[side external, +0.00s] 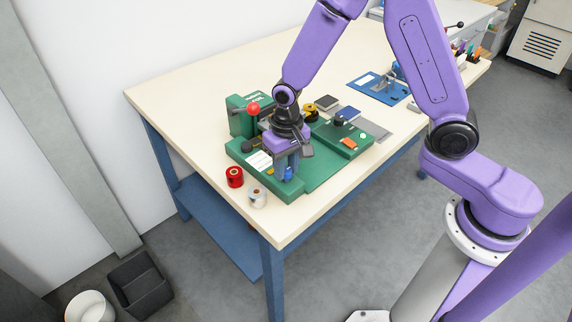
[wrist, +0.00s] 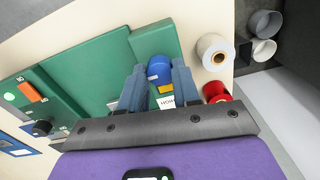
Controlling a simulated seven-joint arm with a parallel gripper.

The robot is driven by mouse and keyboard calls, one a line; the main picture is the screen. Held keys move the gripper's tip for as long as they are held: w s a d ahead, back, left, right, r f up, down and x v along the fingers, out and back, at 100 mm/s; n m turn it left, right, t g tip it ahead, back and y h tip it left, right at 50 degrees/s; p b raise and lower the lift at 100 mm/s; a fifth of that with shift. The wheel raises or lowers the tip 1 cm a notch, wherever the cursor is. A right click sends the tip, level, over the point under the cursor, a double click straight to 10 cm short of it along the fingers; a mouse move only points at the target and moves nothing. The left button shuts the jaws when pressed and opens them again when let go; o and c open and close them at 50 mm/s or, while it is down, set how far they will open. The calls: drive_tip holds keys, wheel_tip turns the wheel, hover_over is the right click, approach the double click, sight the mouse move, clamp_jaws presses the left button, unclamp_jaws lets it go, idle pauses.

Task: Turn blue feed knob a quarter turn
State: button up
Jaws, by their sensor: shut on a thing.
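The blue feed knob (wrist: 159,68) sits on the green machine (wrist: 92,62), near its edge. In the side external view the knob (side external: 288,174) shows low at the machine's near end, partly hidden by my gripper. My gripper (wrist: 158,78) points down over the machine, with one blue-grey finger on each side of the knob. It is shut on the knob. In the side external view my gripper (side external: 286,170) stands over the near end of the green machine (side external: 322,168). How far the knob is turned cannot be told.
A red roll (side external: 235,177) and a white roll (side external: 258,197) stand beside the machine near the table's edge. A red-ball lever (side external: 253,108) rises behind my gripper. A black knob (side external: 339,121) is at the machine's far side. A blue board (side external: 378,88) lies further back.

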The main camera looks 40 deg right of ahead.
sight(291, 172)
idle(0.5)
drive_tip(key=o, duration=1.1)
drive_tip(key=shift+c, duration=0.2)
wheel_tip(291, 172, up, 18)
drive_tip(key=shift+d+f, duration=0.15)
drive_tip(key=shift+f, duration=0.1)
drive_tip(key=s+d+f+n, duration=0.1)
drive_tip(key=s+n, duration=0.3)
drive_tip(key=s, duration=0.4)
drive_tip(key=s+d+f+n, duration=0.1)
drive_tip(key=s+d+n, duration=0.3)
drive_tip(key=s, duration=0.4)
drive_tip(key=s+d+f+n, duration=0.1)
drive_tip(key=s+d+n, duration=0.2)
drive_tip(key=s+n, duration=0.3)
drive_tip(key=shift+s+f, duration=0.25)
drive_tip(key=shift+s, duration=1)
